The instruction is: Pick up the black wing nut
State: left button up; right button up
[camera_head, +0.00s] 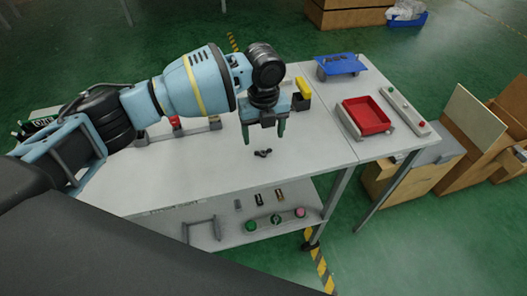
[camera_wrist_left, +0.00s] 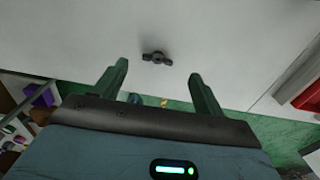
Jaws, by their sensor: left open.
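The black wing nut (camera_head: 263,153) lies on the grey table top (camera_head: 215,175), near its front edge. It also shows in the left wrist view (camera_wrist_left: 157,57), dark with two wings, beyond the fingertips and roughly centred between them. My left gripper (camera_head: 264,137) is open and empty, its green fingers pointing down above the table just behind the wing nut. In the left wrist view the two fingers (camera_wrist_left: 160,72) stand wide apart, with nothing between them. My right gripper is in neither view.
A red tray (camera_head: 366,117) stands on the table to the right, beside a grey button box (camera_head: 405,111). A blue platform (camera_head: 341,65) is at the back right. A lever fixture (camera_head: 178,128) stands behind, to the left. A lower shelf (camera_head: 265,232) holds several small parts.

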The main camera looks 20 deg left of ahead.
aim_at(263, 153)
pick_arm(q)
jog(key=shift+s+f, duration=0.15)
jog(key=shift+f, duration=0.45)
jog(key=shift+s+f, duration=0.15)
jog(key=shift+f, duration=2.05)
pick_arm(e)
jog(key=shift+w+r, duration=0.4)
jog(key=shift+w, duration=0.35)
pick_arm(q)
jog(key=c, duration=1.1)
jog(key=shift+o, duration=0.2)
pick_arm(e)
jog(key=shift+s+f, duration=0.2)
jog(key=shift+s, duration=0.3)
pick_arm(q)
jog(key=shift+r, duration=0.1)
